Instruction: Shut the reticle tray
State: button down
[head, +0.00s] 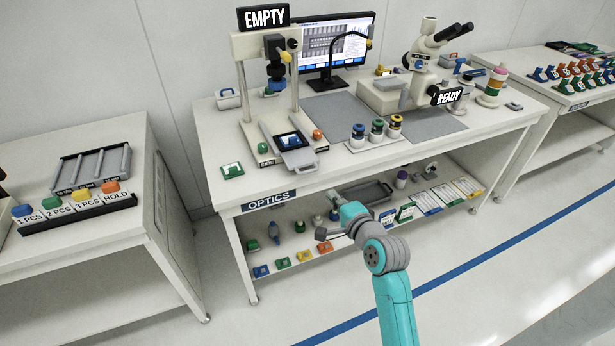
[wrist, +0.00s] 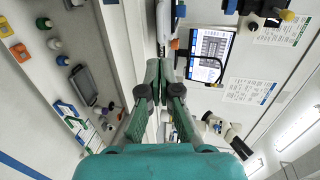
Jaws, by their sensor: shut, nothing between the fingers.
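The reticle tray (head: 299,158) is a light grey drawer-like plate at the foot of the inspection stand (head: 248,92). It sticks out from the stand toward the front edge of the optics bench, with a dark square reticle (head: 290,141) at its back. My gripper (head: 335,197) is in front of the bench's front edge, lower than the tray and to its right, apart from it. In the wrist view the green fingers (wrist: 165,70) are together with nothing between them. The tray is hard to make out there, largely hidden beyond the fingers.
An EMPTY sign (head: 263,17) tops the stand. A rack of small bottles (head: 376,134) stands right of the tray, and a microscope (head: 420,60) is behind it. The lower shelf (head: 300,245) holds bottles and bins.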

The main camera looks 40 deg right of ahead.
send_near(296, 151)
jog(key=s, duration=0.1)
jog(key=s+f, duration=0.1)
jog(key=s+a, duration=0.1)
jog(key=s, duration=0.1)
jog(key=shift+f, duration=0.4)
jog(key=r+x, duration=0.1)
jog(key=x, duration=0.6)
jog(key=r+x, duration=0.1)
jog(key=x, duration=0.3)
jog(key=shift+w+d+r, duration=0.1)
jog(key=shift+w+r, duration=0.2)
jog(key=shift+w, duration=0.05)
jog(key=shift+s, duration=0.1)
